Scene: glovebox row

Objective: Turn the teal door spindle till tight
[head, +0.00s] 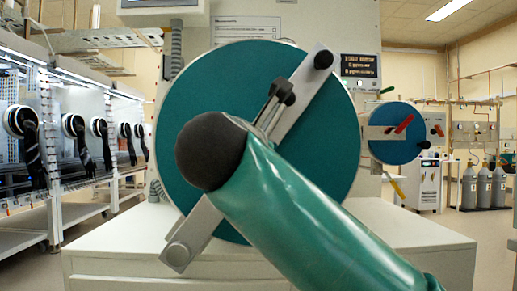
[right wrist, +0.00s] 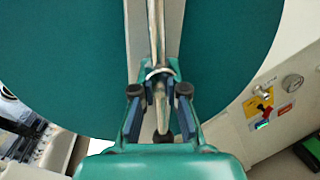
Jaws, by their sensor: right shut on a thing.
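The round teal door (head: 330,150) faces me, with a grey crossbar (head: 300,92) running diagonally over it. At its middle is the spindle handle, a silver bar (head: 268,112) with a dark knob, slanting up to the right. My right arm, in a green sleeve with a dark round end, hides the door's centre and my right gripper in the head view. In the right wrist view my right gripper (right wrist: 159,78) is shut on the silver spindle bar (right wrist: 156,30), which runs upright between its fingers over the teal door (right wrist: 225,50). My left gripper is out of view.
A second port with a blue disc (head: 392,147) and a red handle stands behind at right. White gloveboxes with black gloves (head: 28,140) line the left. Grey cylinders (head: 485,187) stand far right. A panel with a gauge (right wrist: 292,83) sits right of the door.

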